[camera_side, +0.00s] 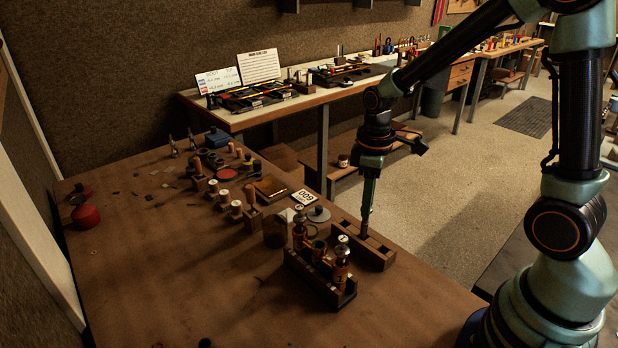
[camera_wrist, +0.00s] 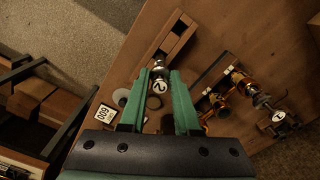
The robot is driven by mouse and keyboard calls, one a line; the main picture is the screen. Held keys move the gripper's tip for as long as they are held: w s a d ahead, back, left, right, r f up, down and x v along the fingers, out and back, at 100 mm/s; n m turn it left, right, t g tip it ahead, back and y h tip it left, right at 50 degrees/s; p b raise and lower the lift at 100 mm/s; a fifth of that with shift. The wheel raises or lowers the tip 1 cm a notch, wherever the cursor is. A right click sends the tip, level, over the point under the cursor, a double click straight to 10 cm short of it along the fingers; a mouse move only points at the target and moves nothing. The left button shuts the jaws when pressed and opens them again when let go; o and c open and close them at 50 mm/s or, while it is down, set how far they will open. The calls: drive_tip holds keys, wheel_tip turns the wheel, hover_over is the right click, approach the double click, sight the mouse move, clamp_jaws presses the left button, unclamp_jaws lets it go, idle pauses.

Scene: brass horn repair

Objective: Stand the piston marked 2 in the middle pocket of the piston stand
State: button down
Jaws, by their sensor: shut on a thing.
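The piston marked 2 (camera_wrist: 157,87) is between my gripper's green fingertips (camera_wrist: 160,76) in the wrist view, its white numbered cap facing the camera. In the side view my gripper (camera_side: 367,205) points straight down over the wooden piston stand (camera_side: 378,256), near its middle. The fingers are shut on the piston. The stand also shows in the wrist view (camera_wrist: 181,40), running diagonally past the piston's far end. The piston's lower end is hard to make out, so I cannot tell whether it is inside the middle pocket or just above it.
A valve block (camera_side: 316,279) with brass parts stands close to the left of the stand. A piston marked 1 (camera_wrist: 279,116) shows there in the wrist view. A card marked 009 (camera_wrist: 105,114) and a round grey disc (camera_side: 319,214) lie nearby. The front left bench is mostly clear.

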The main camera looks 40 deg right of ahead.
drive_tip(key=shift+f, duration=0.6)
drive_tip(key=shift+c, duration=1.1)
unclamp_jaws()
drive_tip(key=shift+r, duration=0.1)
drive_tip(key=shift+r, duration=3.4)
drive_tip(key=shift+r, duration=0.1)
